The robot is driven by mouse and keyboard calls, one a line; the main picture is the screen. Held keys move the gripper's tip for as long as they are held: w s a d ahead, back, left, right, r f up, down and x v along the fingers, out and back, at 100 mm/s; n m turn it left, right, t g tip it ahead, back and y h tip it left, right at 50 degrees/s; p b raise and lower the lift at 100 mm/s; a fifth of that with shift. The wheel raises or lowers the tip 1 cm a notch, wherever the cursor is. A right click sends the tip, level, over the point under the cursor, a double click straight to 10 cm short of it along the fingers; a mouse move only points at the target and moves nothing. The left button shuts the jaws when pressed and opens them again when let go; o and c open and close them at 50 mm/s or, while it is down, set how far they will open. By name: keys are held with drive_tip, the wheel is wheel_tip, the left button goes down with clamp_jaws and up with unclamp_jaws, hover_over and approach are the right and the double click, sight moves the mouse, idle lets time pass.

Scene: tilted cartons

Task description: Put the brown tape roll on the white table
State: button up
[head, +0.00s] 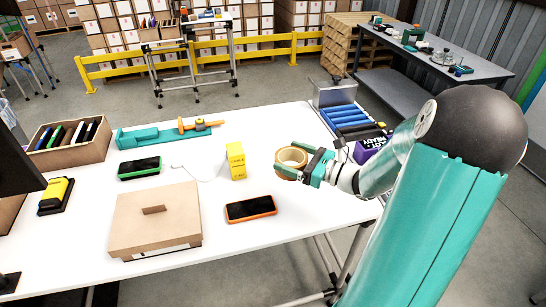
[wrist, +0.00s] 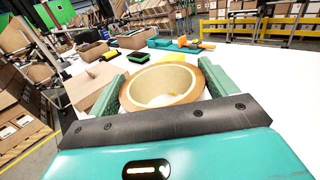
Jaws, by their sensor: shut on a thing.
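The brown tape roll (head: 291,160) is held between the fingers of my gripper (head: 306,168), near the right part of the white table (head: 283,222). In the wrist view the roll (wrist: 204,82) sits between the two green fingers of my gripper (wrist: 165,90), its open hole facing the camera. The white table's top shows through and behind it. I cannot tell whether the roll touches the tabletop or is a little above it.
A yellow box (head: 236,161) stands just left of the roll. An orange-edged phone (head: 250,209), a carton (head: 155,222) and a green-edged phone (head: 139,168) lie farther left. A roller conveyor (head: 352,120) and purple box (head: 368,148) are at the right. The table's front right is clear.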

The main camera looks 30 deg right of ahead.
drive_tip(key=w+d+f, duration=0.1)
drive_tip(key=w, duration=0.1)
drive_tip(key=w+d+f, duration=0.1)
drive_tip(key=w, duration=0.1)
drive_tip(key=w+d+f, duration=0.1)
drive_tip(key=d, duration=0.1)
drive_tip(key=shift+w+f, duration=0.15)
drive_tip(key=shift+w, duration=0.25)
drive_tip(key=w+d+f, duration=0.1)
drive_tip(key=w+f, duration=0.1)
drive_tip(key=f, duration=0.1)
drive_tip(key=w+d+f, duration=0.1)
drive_tip(key=w+f, duration=0.1)
drive_tip(key=shift+d+f, duration=0.15)
drive_tip(key=shift+d, duration=0.2)
drive_tip(key=shift+w+d+f, duration=0.2)
drive_tip(key=shift+w+f, duration=0.1)
drive_tip(key=shift+f, duration=1.6)
drive_tip(key=shift+f, duration=0.1)
drive_tip(key=o, duration=0.9)
